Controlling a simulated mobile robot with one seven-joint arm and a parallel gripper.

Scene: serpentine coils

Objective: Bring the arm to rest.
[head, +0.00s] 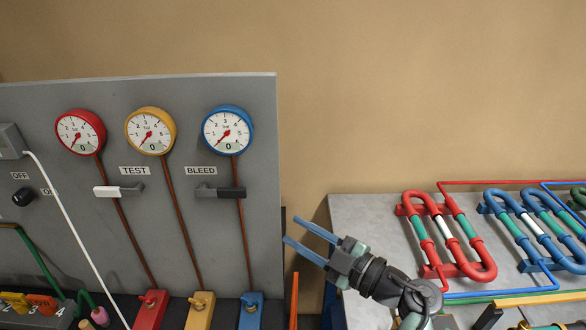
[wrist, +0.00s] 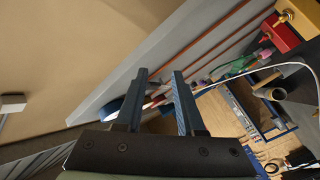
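My gripper (head: 312,242) is in the lower middle of the head view, just right of the grey panel's right edge. Its two blue fingers are apart with nothing between them, and they point up and to the left. In the wrist view my gripper (wrist: 160,85) also shows open and empty, with part of the panel and the space beyond behind its fingers. My arm reaches in from the bottom of the head view.
The upright grey panel (head: 262,190) carries red (head: 80,131), yellow (head: 150,131) and blue (head: 228,130) gauges, each reading 0, and two levers labelled TEST and BLEED. On the right, a grey board (head: 375,240) holds red and blue serpentine coils. Bare wall lies above.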

